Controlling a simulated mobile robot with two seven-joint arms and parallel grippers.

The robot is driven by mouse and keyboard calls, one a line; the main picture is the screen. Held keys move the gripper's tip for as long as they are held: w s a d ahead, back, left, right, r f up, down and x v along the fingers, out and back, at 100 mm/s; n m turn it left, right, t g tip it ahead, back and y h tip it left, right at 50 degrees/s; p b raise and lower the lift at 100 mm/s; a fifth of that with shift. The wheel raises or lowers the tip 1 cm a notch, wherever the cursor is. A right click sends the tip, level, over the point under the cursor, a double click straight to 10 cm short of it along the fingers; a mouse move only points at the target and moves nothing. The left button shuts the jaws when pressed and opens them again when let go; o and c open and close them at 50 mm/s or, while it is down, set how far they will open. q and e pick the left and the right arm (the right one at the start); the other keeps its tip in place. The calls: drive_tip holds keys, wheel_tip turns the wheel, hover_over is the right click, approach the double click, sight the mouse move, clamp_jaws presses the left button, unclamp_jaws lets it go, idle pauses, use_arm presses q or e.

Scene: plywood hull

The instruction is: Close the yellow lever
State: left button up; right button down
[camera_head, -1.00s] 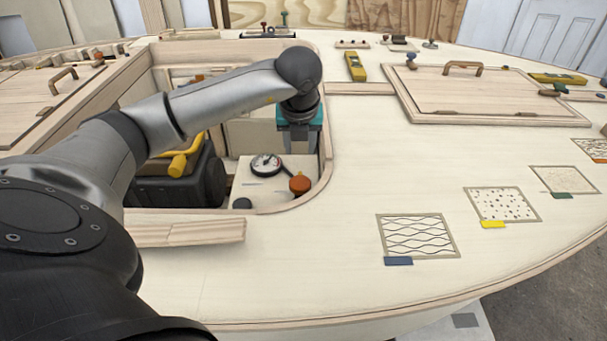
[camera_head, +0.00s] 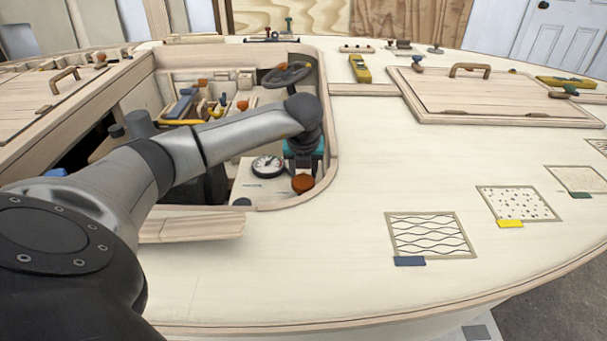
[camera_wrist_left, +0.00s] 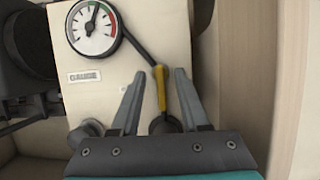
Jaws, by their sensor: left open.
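In the left wrist view, a short yellow lever grip (camera_wrist_left: 161,88) on a thin black rod lies between my left gripper's fingers (camera_wrist_left: 160,85). The rod runs up and left toward the gauge. The fingers stand apart on both sides of the grip; contact is not clear. In the head view my left gripper (camera_head: 302,160) points down into the cockpit opening, beside the white gauge box (camera_head: 250,190). The yellow grip is hidden there by my gripper and arm. My right gripper is not in view.
A round gauge (camera_head: 267,166) is on the box; it also shows in the wrist view (camera_wrist_left: 94,27). An orange knob (camera_head: 303,183) stands just in front of my gripper. The opening's wooden rim (camera_head: 329,150) is close on the right.

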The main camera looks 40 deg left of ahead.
use_arm(q)
drive_tip(key=shift+f, duration=0.2)
drive_tip(key=shift+c, duration=0.3)
clamp_jaws()
